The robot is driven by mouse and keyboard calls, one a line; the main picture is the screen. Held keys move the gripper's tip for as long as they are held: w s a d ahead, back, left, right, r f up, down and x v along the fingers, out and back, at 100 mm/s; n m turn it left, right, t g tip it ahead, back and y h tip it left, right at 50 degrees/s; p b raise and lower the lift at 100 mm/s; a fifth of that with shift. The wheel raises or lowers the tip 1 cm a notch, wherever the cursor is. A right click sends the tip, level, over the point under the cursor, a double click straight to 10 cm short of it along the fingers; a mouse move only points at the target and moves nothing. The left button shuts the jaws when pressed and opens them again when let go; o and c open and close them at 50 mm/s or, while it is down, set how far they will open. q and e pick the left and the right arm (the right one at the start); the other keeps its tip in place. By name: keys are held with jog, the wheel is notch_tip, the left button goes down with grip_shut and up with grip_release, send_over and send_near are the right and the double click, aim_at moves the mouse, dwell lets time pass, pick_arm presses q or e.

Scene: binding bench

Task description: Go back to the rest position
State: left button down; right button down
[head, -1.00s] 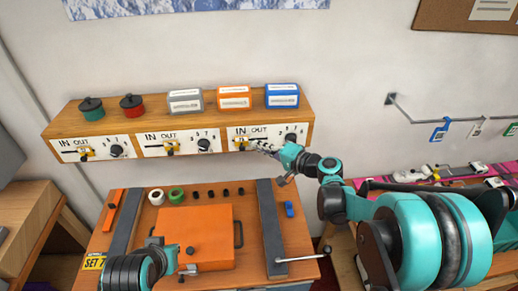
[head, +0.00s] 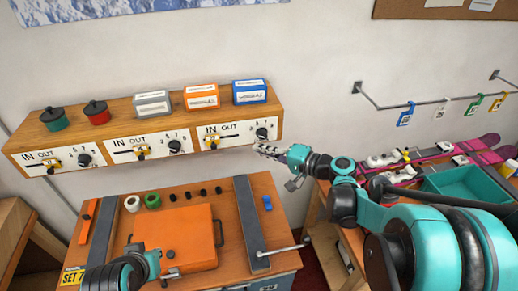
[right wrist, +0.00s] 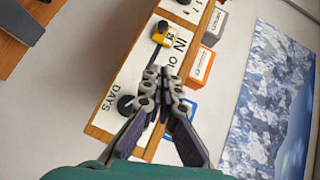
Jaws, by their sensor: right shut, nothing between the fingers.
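My right gripper (head: 265,149) is shut and empty in front of the wall shelf, just below and right of the rightmost IN/OUT panel (head: 237,133). In the right wrist view its closed fingers (right wrist: 164,72) point toward that panel, apart from the yellow slider (right wrist: 160,36). My left gripper (head: 165,268) is low in the head view, over the near edge of the orange plate (head: 187,236) on the bench. Its fingers are too small and partly hidden to tell whether they are open.
The wooden shelf (head: 80,132) carries two lidded pots and grey, orange and blue boxes. A lever (head: 283,250) sticks out at the bench's right. A rail (head: 380,106) with hanging tags and a table with skis and a teal tray (head: 462,184) stand right.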

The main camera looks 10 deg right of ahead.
jog(key=shift+d, duration=0.15)
jog(key=s+a+f+n+g+h+b, duration=0.35)
jog(key=s+f+h+b, duration=0.25)
jog(key=s+f+b, duration=0.65)
jog(key=s+d+f+n+g+h+b, duration=0.1)
jog(key=s+d+f+n+h+b, duration=0.2)
jog(key=s+f, duration=0.6)
jog(key=d+f+h, duration=0.2)
jog(key=d+f, duration=0.1)
jog(key=shift+s+d+f+b, duration=0.15)
jog(key=shift+s+f+b, duration=0.05)
jog(key=shift+s+b, duration=0.15)
jog(key=shift+n, duration=0.25)
